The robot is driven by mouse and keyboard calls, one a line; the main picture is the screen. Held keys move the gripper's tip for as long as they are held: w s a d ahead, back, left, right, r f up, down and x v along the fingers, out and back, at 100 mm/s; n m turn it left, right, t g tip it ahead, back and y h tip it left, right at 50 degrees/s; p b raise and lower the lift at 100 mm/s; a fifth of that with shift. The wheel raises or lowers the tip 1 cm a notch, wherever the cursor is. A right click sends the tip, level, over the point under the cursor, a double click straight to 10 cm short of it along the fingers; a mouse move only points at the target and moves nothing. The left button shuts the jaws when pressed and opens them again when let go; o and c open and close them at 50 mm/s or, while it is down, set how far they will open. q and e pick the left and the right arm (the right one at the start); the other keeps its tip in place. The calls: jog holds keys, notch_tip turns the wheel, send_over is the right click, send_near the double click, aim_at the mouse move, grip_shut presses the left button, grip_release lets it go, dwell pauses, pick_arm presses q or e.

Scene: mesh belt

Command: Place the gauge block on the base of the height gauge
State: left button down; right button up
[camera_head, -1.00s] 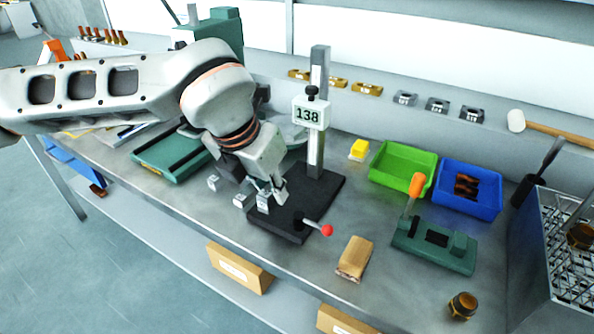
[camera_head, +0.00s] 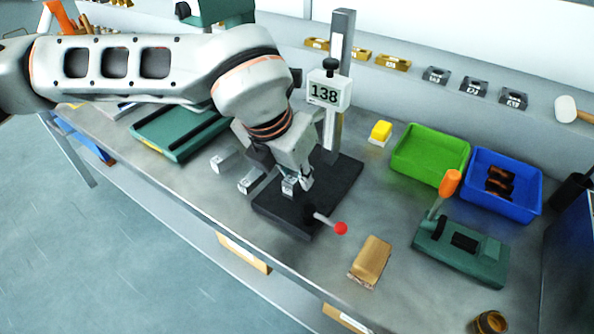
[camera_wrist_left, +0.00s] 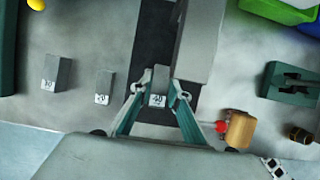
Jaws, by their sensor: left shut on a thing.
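My left gripper (camera_head: 298,186) is shut on a small grey gauge block (camera_head: 288,187) whose white label seems to read 40. The block (camera_wrist_left: 158,87) also shows between the fingertips in the left wrist view. The block is over the left part of the black base (camera_head: 340,191) of the height gauge; I cannot tell whether it touches the base. The gauge's upright post (camera_head: 341,40) carries a display (camera_head: 325,92) reading 138. The base (camera_wrist_left: 153,40) runs behind the block in the wrist view. My right gripper is not in view.
Two more grey blocks (camera_wrist_left: 57,74) (camera_wrist_left: 104,86) stand left of the base. A red-knobbed lever (camera_head: 340,228) sticks out at the base's front. A wooden block (camera_head: 370,261), green fixture (camera_head: 461,249), green bin (camera_head: 430,152) and blue bin (camera_head: 521,203) are to the right.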

pick_arm(q)
jog(key=shift+s+r, duration=0.1)
jog(key=c, duration=1.9)
grip_release()
jog(key=shift+f, duration=0.2)
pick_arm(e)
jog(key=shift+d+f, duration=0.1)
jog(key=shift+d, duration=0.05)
pick_arm(q)
jog(key=shift+r, duration=0.1)
jog(key=shift+r, duration=0.2)
jog(key=shift+p+v, duration=0.5)
jog(key=shift+v, duration=5.4)
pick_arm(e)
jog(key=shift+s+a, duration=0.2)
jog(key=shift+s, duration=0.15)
